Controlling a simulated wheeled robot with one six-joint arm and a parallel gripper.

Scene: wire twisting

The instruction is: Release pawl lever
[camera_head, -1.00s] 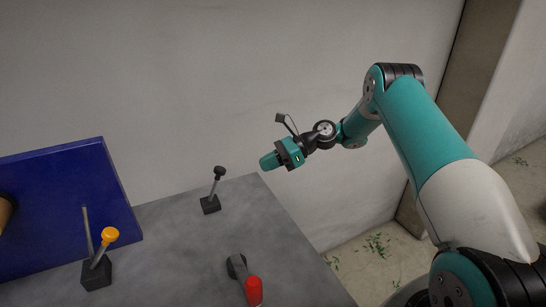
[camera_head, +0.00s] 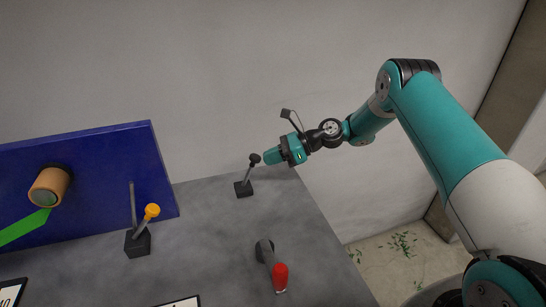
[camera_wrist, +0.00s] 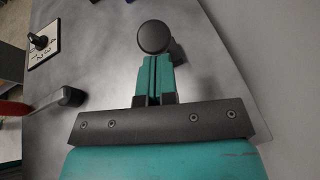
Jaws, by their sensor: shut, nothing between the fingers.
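Three levers stand on the grey table: one with a black knob (camera_head: 254,159), one with an orange knob (camera_head: 152,211) and one with a red grip (camera_head: 280,277). None has a readable label, so I cannot tell by name which is the pawl lever. My gripper (camera_head: 268,157) is shut and empty, pointing left, with its tip just right of the black knob. In the wrist view, the black knob (camera_wrist: 153,38) is straight ahead of my closed teal fingers (camera_wrist: 154,62). I cannot tell whether they touch.
A blue panel (camera_head: 85,178) stands at the left with an orange cylinder (camera_head: 50,186) and a green strip (camera_head: 24,228). A white-faced plate (camera_head: 180,302) lies at the front. The grey table (camera_head: 215,245) is clear between the levers. A wall is behind.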

